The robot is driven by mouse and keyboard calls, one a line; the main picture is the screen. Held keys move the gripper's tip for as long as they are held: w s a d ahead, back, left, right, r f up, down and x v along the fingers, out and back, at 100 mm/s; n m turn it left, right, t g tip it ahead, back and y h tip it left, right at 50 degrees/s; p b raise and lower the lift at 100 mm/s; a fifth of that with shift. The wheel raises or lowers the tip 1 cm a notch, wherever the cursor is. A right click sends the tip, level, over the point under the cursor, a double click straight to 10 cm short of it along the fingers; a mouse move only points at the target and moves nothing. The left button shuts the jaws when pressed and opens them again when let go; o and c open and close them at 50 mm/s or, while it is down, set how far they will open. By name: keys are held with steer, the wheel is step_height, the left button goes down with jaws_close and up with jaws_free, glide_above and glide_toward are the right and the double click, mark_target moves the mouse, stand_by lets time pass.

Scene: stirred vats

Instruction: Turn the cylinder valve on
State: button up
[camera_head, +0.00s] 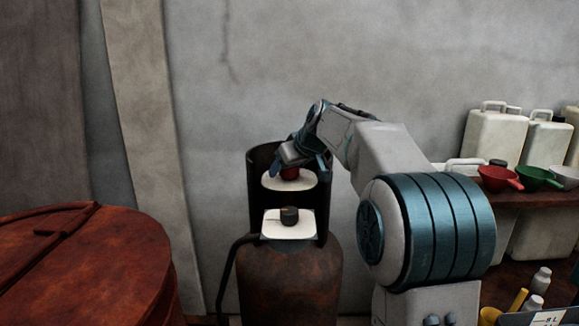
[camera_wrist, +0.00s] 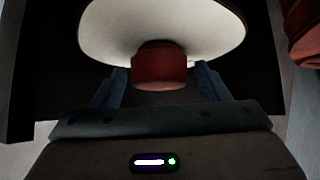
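The rusty brown gas cylinder (camera_head: 288,280) stands upright against the wall, with a dark open guard (camera_head: 262,160) around its top. A red knob (camera_head: 290,174) sits in front of a rounded white plate (camera_head: 275,183) inside the guard. A black knob (camera_head: 290,216) sits lower, on a squarish white plate (camera_head: 272,228). My gripper (camera_head: 291,168) is at the red knob, partly covering it in the head view. In the wrist view, my gripper (camera_wrist: 160,80) is open, one finger on each side of the red knob (camera_wrist: 160,66), with gaps visible between.
A rusty lidded vat (camera_head: 90,265) fills the lower left. At right, a shelf (camera_head: 530,198) holds white jerrycans (camera_head: 495,135), a red funnel (camera_head: 497,178) and a green funnel (camera_head: 536,178). A wall (camera_head: 270,70) is close behind the cylinder.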

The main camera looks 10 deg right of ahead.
steer(key=shift+r, duration=0.1)
steer(key=v, duration=1.3)
steer(key=shift+s+r, duration=0.2)
steer(key=shift+s, duration=0.05)
steer(key=shift+d, duration=0.1)
